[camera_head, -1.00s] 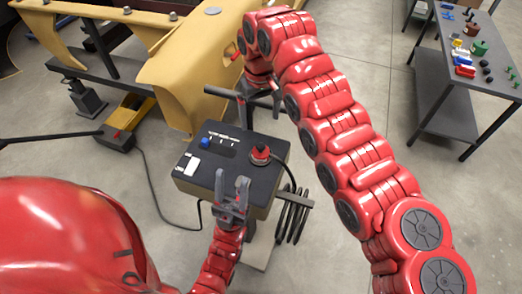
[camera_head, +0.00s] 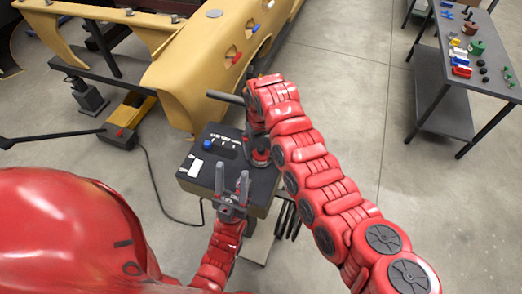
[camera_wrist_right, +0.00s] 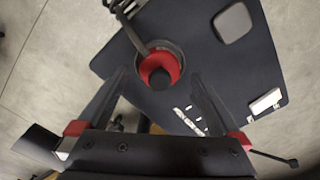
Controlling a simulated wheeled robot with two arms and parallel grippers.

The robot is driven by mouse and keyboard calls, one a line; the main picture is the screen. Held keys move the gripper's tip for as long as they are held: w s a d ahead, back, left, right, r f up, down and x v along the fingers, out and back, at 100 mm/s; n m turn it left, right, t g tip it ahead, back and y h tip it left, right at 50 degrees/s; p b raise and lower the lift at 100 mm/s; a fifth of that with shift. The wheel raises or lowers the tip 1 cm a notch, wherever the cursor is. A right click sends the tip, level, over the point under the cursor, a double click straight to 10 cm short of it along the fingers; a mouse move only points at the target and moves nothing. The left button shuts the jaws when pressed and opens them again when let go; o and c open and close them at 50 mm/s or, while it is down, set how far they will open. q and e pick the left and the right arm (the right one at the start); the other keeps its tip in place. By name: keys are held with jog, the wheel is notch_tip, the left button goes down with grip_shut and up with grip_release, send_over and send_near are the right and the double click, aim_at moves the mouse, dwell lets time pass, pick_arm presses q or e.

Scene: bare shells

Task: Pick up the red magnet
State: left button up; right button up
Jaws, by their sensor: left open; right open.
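A red round piece with a dark centre (camera_wrist_right: 160,68) sits on the dark control box (camera_head: 258,180) with a cable running from it. It may be the magnet; I cannot be sure.
The box carries a blue knob (camera_head: 207,144) and a white label. A yellow car shell (camera_head: 200,60) with small red pieces (camera_head: 236,57) lies behind. A grey table (camera_head: 455,40) at right holds several small coloured objects. Between them is bare floor (camera_head: 350,60).

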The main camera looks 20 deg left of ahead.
jog(key=shift+f, duration=0.4)
grip_shut()
jog(key=shift+r, duration=0.15)
